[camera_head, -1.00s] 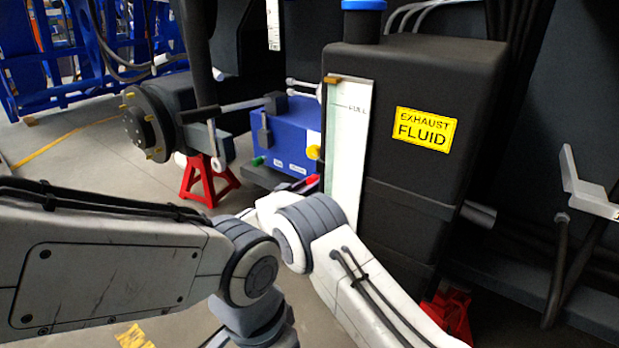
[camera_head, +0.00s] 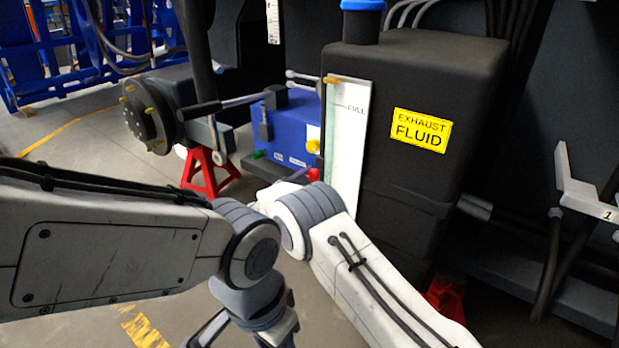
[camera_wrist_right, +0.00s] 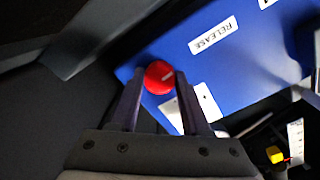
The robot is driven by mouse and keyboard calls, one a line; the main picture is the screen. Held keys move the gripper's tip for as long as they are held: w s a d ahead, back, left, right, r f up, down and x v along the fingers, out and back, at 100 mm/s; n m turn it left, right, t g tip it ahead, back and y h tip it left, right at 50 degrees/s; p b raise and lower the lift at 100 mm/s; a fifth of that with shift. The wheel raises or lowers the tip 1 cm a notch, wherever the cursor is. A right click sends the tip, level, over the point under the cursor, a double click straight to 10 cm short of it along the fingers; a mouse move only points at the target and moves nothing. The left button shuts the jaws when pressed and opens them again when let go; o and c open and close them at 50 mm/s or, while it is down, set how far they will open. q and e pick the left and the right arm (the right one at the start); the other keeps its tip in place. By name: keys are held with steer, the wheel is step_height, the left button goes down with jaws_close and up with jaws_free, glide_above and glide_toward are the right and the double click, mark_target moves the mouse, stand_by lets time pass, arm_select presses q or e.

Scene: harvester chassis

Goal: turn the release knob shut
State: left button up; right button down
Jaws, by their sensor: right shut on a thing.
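The red release knob (camera_wrist_right: 159,76) is on the blue box (camera_wrist_right: 240,70) in the right wrist view, beside a white RELEASE label (camera_wrist_right: 213,35). A pale line on its face slants up to the right. My right gripper (camera_wrist_right: 158,84) is shut on the knob, one finger on each side. In the head view the blue box (camera_head: 290,128) stands behind my right arm, which hides most of the gripper and knob. My left gripper (camera_head: 240,332) hangs low at the bottom edge, partly cut off, and its opening is unclear.
A black exhaust fluid tank (camera_head: 420,90) with a pale level gauge (camera_head: 346,140) stands right of the box. A wheel hub (camera_head: 150,115) and a red stand (camera_head: 208,172) are on the left. A metal bracket (camera_head: 580,190) juts out at right.

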steer(key=m, duration=0.2)
steer(key=shift+f+m, duration=0.2)
steer(key=shift+m, duration=0.2)
steer(key=m+b, duration=0.1)
steer(key=m, duration=0.1)
steer(key=shift+m, duration=0.3)
steer(key=m+b, duration=0.2)
steer(key=m, duration=0.2)
steer(key=shift+y, duration=0.3)
steer(key=m+b, duration=0.3)
steer(key=m, duration=0.1)
steer(key=shift+f+m+t, duration=0.1)
steer(key=shift+m+t, duration=0.2)
steer(key=m+b, duration=0.3)
steer(key=shift+b, duration=0.4)
steer(key=shift+r+m+b, duration=0.25)
steer(key=shift+m+b, duration=0.2)
steer(key=shift+m, duration=0.35)
steer(key=shift+c, duration=1.8)
jaws_free()
